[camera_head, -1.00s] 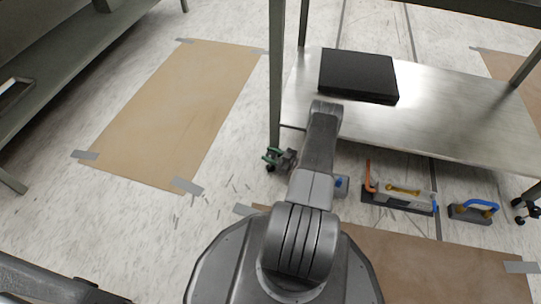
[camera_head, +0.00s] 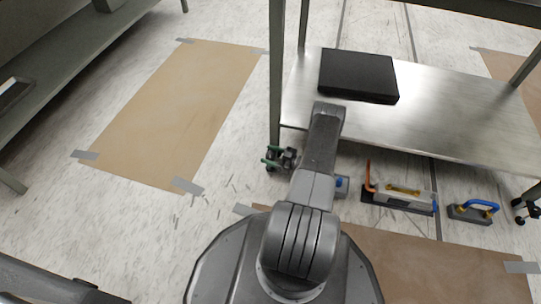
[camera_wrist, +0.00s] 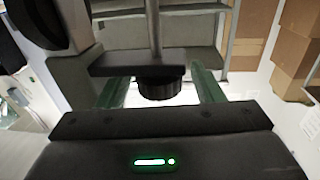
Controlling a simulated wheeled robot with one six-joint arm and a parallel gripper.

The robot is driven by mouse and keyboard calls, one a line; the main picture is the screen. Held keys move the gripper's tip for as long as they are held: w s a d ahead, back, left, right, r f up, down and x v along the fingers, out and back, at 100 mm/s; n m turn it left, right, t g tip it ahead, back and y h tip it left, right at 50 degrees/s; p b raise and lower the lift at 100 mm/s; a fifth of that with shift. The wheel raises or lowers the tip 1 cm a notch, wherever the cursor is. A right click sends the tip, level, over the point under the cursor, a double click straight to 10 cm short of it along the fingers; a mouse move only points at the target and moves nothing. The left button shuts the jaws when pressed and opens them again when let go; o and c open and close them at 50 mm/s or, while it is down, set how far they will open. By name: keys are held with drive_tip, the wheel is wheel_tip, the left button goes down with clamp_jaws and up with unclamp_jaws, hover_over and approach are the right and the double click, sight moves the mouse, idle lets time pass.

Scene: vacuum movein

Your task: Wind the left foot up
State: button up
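The left foot shows in the wrist view as a black ribbed wheel (camera_wrist: 160,89) under a dark flat plate (camera_wrist: 138,63). In the head view its dark lower part (camera_head: 269,167) shows at the base of the workbench's near left leg (camera_head: 276,90). My gripper (camera_wrist: 162,80) has green fingers, one on each side of the wheel. Gaps show between the wheel and both fingers, so it is open and not clamped. The gripper also shows in the head view (camera_head: 270,156), low at the leg base. The foot's contact with the floor is hidden.
The bench's metal lower shelf (camera_head: 450,115) carries a black box (camera_head: 358,75). A tool with an orange handle (camera_head: 398,197) and a blue-handled tool (camera_head: 474,211) lie on the floor to the right. Brown floor sheets (camera_head: 180,110) are taped down. Floor left of the leg is clear.

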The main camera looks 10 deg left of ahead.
sight(270, 155)
wheel_tip(270, 155, up, 10)
drive_tip(key=p, duration=0.4)
drive_tip(key=shift+s, duration=0.15)
idle(0.3)
